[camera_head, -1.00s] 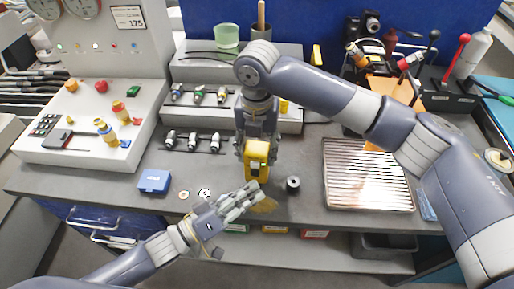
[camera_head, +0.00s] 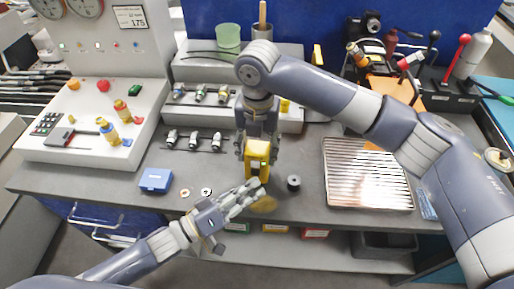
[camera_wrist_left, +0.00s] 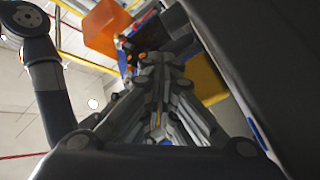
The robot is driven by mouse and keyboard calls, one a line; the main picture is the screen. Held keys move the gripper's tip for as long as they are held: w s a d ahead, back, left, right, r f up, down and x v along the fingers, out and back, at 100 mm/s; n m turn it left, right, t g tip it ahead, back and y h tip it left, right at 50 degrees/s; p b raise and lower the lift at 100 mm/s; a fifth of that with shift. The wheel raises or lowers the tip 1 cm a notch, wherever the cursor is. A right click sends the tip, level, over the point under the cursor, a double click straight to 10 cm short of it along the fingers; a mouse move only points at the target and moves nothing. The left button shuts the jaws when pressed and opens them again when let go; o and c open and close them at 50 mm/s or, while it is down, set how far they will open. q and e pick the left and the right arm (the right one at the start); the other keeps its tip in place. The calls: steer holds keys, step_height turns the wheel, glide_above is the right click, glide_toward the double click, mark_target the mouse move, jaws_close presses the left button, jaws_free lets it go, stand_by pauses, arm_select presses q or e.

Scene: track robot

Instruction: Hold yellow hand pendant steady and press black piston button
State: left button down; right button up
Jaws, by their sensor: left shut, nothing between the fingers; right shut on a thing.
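The yellow hand pendant (camera_head: 257,152) is upright in the middle of the bench, below my right gripper (camera_head: 257,138). The right gripper is shut on its upper part from above. My left gripper (camera_head: 258,186) is shut and empty, its fingertips at the lower front of the pendant; whether they touch it I cannot tell. The left fingers also show shut in the left wrist view (camera_wrist_left: 158,118), with a yellow surface (camera_wrist_left: 205,80) behind them, likely the pendant. The black piston button cannot be made out; it may be hidden by the grippers.
A small black cylinder (camera_head: 293,183) stands right of the pendant. A slatted metal tray (camera_head: 366,175) lies further right. A blue box (camera_head: 156,180) and two small rings are on the left. Connector racks (camera_head: 195,141) stand behind. The bench's front edge is just below the left gripper.

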arm_select(q)
steer(key=shift+w+a+r, duration=0.15)
steer(key=shift+w+r, duration=0.1)
steer(key=shift+w, duration=0.25)
stand_by(0.5)
steer(key=shift+s+f, duration=0.15)
steer(key=shift+f, duration=0.1)
stand_by(0.3)
steer(key=shift+s+f, duration=0.2)
steer(key=shift+s, duration=0.25)
steer(key=shift+s+f, duration=0.2)
steer(key=shift+s, duration=0.25)
steer(key=shift+s+a+r, duration=0.1)
steer(key=shift+s+r, duration=0.1)
steer(key=shift+s, duration=1.7)
steer(key=shift+s, duration=0.1)
